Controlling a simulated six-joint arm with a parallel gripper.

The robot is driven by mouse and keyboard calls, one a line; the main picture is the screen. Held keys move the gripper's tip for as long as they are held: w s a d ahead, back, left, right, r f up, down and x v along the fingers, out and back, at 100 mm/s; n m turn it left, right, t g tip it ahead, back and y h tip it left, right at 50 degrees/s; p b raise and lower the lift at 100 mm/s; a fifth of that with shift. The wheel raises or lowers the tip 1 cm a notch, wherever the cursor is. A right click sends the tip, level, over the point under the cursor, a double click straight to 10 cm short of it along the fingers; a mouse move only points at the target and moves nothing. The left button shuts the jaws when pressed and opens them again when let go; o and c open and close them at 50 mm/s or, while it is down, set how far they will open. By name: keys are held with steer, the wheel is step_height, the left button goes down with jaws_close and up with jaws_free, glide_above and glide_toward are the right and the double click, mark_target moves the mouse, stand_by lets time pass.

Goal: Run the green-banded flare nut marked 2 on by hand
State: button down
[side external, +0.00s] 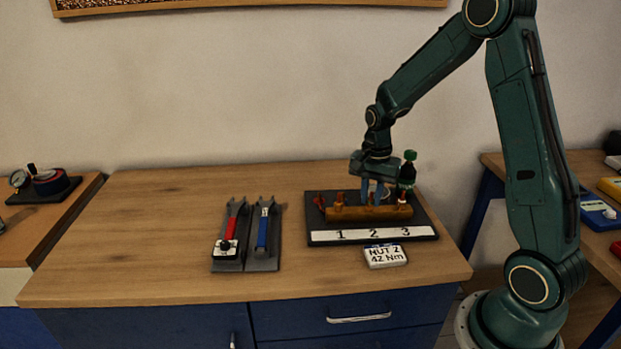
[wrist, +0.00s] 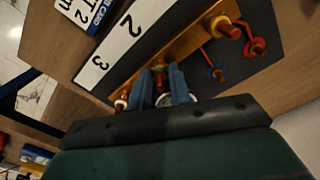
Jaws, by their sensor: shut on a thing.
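My gripper (side external: 372,193) points down over the middle of the brass manifold (side external: 350,214), behind the number 2 on the white strip (side external: 357,236). In the wrist view its two blue fingers (wrist: 163,88) are shut on the green-banded nut (wrist: 159,68), which shows only as a small greenish and copper patch between them. The fingers hide most of the nut and its fitting, so I cannot tell how far it sits on the thread. The manifold also shows in the wrist view (wrist: 184,43).
A card (side external: 385,256) reading NUT 2, 42 Nm lies in front of the dark board (side external: 425,222). A red-handled wrench (side external: 230,228) and a blue-handled wrench (side external: 262,230) lie in a grey holder to the left. The tabletop (side external: 130,240) further left is clear.

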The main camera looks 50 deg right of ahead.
mark_target(370, 203)
stand_by(0.3)
steer(key=c, duration=1.3)
jaws_free()
steer(key=shift+r, duration=0.1)
step_height(370, 203, up, 14)
steer(key=shift+f, duration=0.15)
steer(key=s+a+r+n+t, duration=0.1)
steer(key=s+a+n+t, duration=0.1)
steer(key=s+a+n, duration=0.3)
steer(key=s+a+r+n+t, duration=0.1)
steer(key=s+a+r+n, duration=0.1)
steer(key=s+a+n, duration=0.3)
steer(key=s+a+r+n+t, duration=0.2)
steer(key=s+a+n, duration=0.3)
steer(key=s, duration=0.3)
steer(key=shift+s+a+r+t, duration=0.1)
steer(key=shift+s+a+t, duration=0.2)
steer(key=shift+s+a, duration=0.1)
